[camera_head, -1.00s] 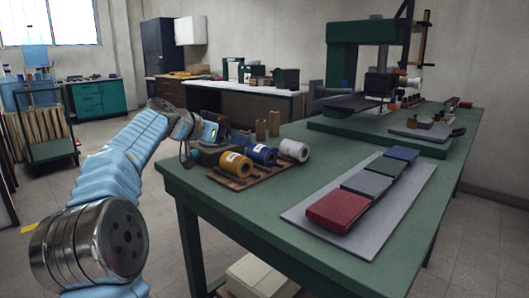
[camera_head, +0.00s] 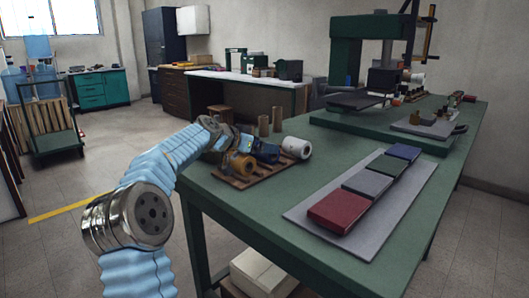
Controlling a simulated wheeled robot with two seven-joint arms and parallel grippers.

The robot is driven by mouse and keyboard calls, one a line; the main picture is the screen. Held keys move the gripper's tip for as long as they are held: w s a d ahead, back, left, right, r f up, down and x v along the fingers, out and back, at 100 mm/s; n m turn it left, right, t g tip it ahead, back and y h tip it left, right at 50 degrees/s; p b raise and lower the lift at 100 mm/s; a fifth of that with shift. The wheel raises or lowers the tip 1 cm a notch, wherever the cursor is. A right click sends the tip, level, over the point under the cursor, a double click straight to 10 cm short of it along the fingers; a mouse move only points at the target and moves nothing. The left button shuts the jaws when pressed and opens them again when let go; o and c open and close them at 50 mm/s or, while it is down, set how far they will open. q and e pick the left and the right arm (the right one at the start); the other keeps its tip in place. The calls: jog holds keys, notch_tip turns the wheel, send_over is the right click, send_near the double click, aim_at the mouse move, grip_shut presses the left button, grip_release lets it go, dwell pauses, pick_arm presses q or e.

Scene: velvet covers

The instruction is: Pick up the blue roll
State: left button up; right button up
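The blue roll (camera_head: 267,153) lies on a slatted wooden rack (camera_head: 283,167) at the near left end of the green table. It sits between a yellow roll (camera_head: 243,167) and a white roll (camera_head: 296,148). My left arm reaches in from the left, and my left gripper (camera_head: 246,146) is at the rolls, close to the blue and yellow ones. The gripper partly covers the blue roll's left side. Its fingers are small and dark, so I cannot tell whether they are open or touch the roll. My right gripper is out of view.
The green table (camera_head: 280,221) carries a grey board (camera_head: 377,214) with red, grey and blue covers. Two brown cylinders (camera_head: 270,124) stand behind the rolls. A large green press (camera_head: 362,50) stands at the back. A pale box (camera_head: 263,272) sits under the table.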

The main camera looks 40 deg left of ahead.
pick_arm(q)
jog(key=c, duration=0.8)
jog(key=shift+c, duration=0.2)
jog(key=shift+r, duration=0.15)
